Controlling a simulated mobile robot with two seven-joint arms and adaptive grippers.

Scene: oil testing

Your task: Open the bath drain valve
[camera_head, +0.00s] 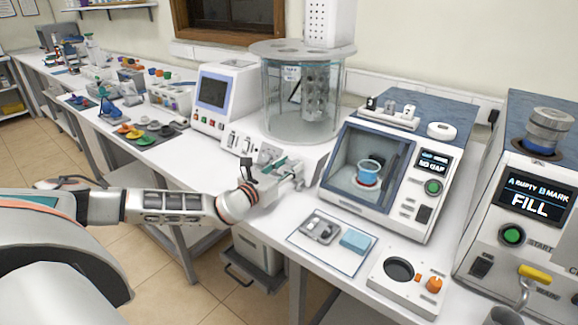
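The bath is a clear glass cylinder (285,108) with a grey lid, standing on a white base between two instruments. My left arm reaches in from the left, and my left gripper (284,170) is at the front of the bath's base. A small teal-green part shows among the fingers, but I cannot tell if it is the drain valve or whether the fingers touch it. The gripper covers this part of the base, and its finger opening is too small to judge. My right gripper is not in view.
Right of the bath stands an instrument (428,195) with a blue cup (369,172) inside. In front lie a mat (332,264) and a white box with an orange knob (433,285). A FILL machine (470,250) with a yellow-handled tap (535,273) is far right.

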